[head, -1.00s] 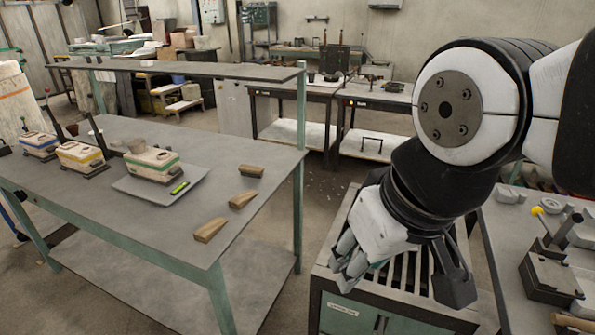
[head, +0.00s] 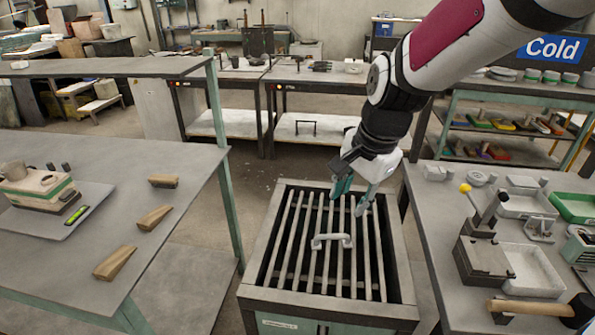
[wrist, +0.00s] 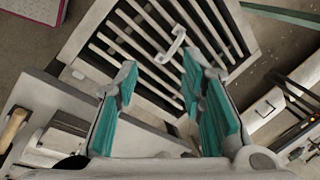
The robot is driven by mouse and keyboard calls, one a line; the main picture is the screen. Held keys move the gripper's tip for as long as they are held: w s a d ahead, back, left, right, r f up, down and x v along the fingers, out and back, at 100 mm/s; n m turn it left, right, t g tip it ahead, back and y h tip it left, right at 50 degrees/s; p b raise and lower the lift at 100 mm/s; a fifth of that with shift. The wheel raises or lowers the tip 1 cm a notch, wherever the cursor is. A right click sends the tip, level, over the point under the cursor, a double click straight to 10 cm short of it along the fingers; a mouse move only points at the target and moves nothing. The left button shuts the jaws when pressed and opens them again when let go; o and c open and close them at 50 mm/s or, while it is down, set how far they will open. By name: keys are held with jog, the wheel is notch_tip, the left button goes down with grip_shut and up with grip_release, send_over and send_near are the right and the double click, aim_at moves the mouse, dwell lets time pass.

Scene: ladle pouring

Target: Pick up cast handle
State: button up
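The cast handle (head: 331,241) is a small pale-grey, U-shaped piece lying on the slatted top of the grate cabinet (head: 283,304). It also shows in the wrist view (wrist: 171,46), beyond the fingertips and roughly between them. My gripper (head: 351,201) hangs above the far part of the grate, behind and a little right of the handle in the head view. Its teal-padded fingers (wrist: 160,85) are spread apart with nothing between them. The gripper does not touch the handle.

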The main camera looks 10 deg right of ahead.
jog(key=w+f+m+h, duration=0.1)
jog(key=w+f+m, duration=0.6)
jog(key=w+f, duration=0.3)
jog(key=b, duration=0.1)
send_over(330, 235)
jog(key=s, duration=0.1)
jog(key=shift+g, duration=0.3)
notch_tip(330, 235, down, 9)
jog(key=shift+a+r, duration=0.15)
jog(key=shift+r, duration=0.05)
jog(key=shift+w+f, duration=0.2)
jog(key=shift+f, duration=0.8)
jog(key=shift+w+f, duration=0.2)
jog(key=shift+f, duration=0.75)
jog(key=shift+w+f, duration=0.2)
jog(key=shift+f, duration=0.8)
grip_shut()
